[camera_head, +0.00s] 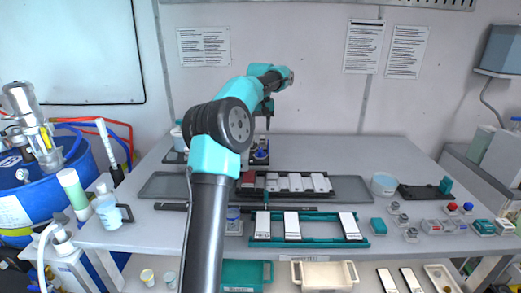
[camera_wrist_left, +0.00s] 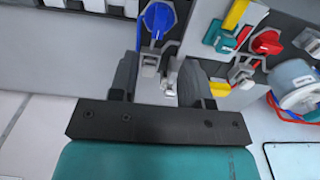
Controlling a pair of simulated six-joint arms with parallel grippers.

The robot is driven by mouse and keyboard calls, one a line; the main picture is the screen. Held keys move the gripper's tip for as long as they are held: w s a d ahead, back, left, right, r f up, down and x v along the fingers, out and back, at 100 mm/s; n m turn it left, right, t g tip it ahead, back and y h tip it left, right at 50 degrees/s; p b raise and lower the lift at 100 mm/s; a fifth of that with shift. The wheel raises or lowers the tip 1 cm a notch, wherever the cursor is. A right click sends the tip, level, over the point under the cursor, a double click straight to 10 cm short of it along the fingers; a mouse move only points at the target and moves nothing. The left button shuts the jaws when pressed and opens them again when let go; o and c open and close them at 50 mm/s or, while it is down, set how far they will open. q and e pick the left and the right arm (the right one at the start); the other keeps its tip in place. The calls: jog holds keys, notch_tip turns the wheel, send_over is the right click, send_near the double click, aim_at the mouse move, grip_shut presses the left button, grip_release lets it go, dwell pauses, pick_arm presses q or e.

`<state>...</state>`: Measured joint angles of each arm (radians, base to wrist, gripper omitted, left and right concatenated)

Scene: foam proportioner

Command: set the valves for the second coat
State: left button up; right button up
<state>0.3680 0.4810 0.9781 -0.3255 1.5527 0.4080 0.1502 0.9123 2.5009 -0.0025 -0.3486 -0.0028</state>
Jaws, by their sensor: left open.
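My left gripper (camera_head: 266,128) reaches down at the back of the bench, beside a blue valve knob (camera_head: 260,155). In the left wrist view its two dark fingers are apart and open (camera_wrist_left: 160,84). A blue valve knob (camera_wrist_left: 158,20) lies just beyond the fingertips, with a small metal fitting (camera_wrist_left: 170,78) between or behind the fingers; I cannot tell whether they touch it. A red valve knob (camera_wrist_left: 240,32) and a yellow handle (camera_wrist_left: 236,14) are to the right. My arm hides part of the valve area in the head view. My right gripper is not seen.
A grey tray (camera_head: 350,187) with a row of white-topped blocks lies mid-bench, and a teal rack (camera_head: 330,233) with white panels is in front. A blue drum (camera_head: 20,200) stands left. The bench's back right is clear.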

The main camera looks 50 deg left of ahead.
aim_at(260, 150)
pick_arm(q)
notch_tip(260, 150, down, 10)
jog(key=shift+f, duration=0.1)
dwell(0.4)
grip_shut()
